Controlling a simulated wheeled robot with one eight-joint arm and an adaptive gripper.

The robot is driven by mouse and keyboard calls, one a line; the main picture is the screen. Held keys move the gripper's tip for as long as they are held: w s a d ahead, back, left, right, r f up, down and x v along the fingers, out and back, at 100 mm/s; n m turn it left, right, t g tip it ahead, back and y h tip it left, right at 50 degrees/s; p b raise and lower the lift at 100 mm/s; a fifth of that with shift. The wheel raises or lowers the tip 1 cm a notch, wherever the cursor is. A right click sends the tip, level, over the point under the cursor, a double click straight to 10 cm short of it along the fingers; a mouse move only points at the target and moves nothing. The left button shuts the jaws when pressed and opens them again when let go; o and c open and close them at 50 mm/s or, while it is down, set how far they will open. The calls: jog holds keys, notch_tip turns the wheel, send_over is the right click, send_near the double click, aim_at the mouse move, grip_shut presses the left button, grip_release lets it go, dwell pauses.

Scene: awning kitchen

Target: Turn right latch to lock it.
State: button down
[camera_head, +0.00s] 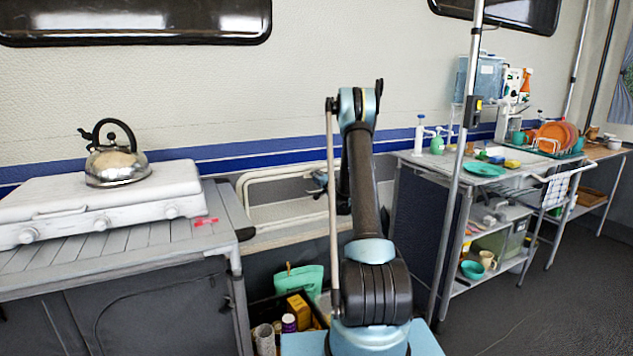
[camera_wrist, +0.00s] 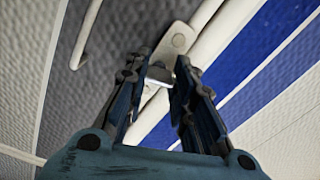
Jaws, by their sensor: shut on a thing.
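The right latch (camera_wrist: 178,38) shows in the wrist view as a pale rounded plate with a small metallic piece below it, on the edge of the hatch frame beside the blue stripe. My gripper (camera_wrist: 159,68) has its two dark fingers on either side of the metallic piece and is shut on the latch. In the head view my gripper (camera_head: 318,182) is at the upper right of the white-framed hatch (camera_head: 262,176), low on the caravan wall. The latch is too small and covered to make out there. Its exact turn angle cannot be told.
A white stove (camera_head: 100,205) with a steel kettle (camera_head: 117,165) stands on a cabinet at the left. A thin pole (camera_head: 461,170) and a sink stand with dishes (camera_head: 484,169) are at the right. A crate of goods (camera_head: 290,310) sits low in front of the hatch.

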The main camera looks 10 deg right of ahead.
jog(key=shift+d+f+m, duration=0.1)
jog(key=shift+d+m, duration=0.1)
jog(key=shift+m, duration=1.4)
jog(key=c, duration=2.4)
grip_release()
jog(key=c, duration=1.7)
grip_release()
jog(key=o, duration=0.4)
jog(key=shift+w+f, duration=0.1)
jog(key=shift+f, duration=0.05)
jog(key=v, duration=1.2)
